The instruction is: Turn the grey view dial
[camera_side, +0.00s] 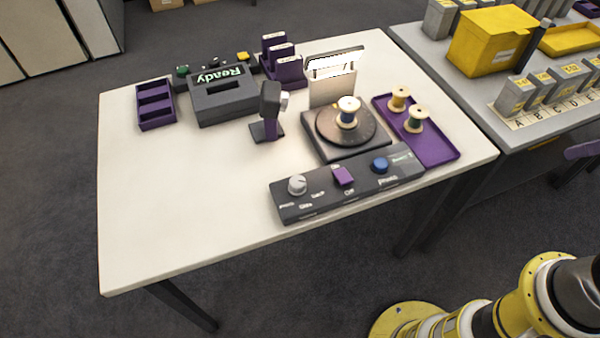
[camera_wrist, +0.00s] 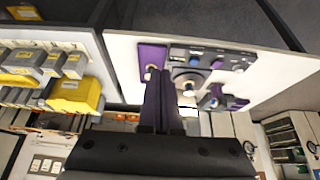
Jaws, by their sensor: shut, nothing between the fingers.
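The grey view dial (camera_side: 297,184) is a round knob at the left end of a dark control panel (camera_side: 325,205) on the white table. Markings on the panel surround it. The dial also shows, small, near the right end of the panel in the wrist view (camera_wrist: 238,67). A purple switch (camera_side: 343,177) and a blue button (camera_side: 379,165) sit along the same panel. My gripper (camera_wrist: 158,72) shows in the wrist view only, with its purple fingers together and nothing between them. It is apart from the dial, which lies to the right of the fingers in that view.
Behind the panel are a turntable (camera_side: 340,128) with a spool (camera_side: 347,112), a camera on a stand (camera_side: 268,112), and a purple tray (camera_side: 436,148) with two spools. A grey "Ready" display (camera_side: 225,95) stands further back. The table's left front is clear.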

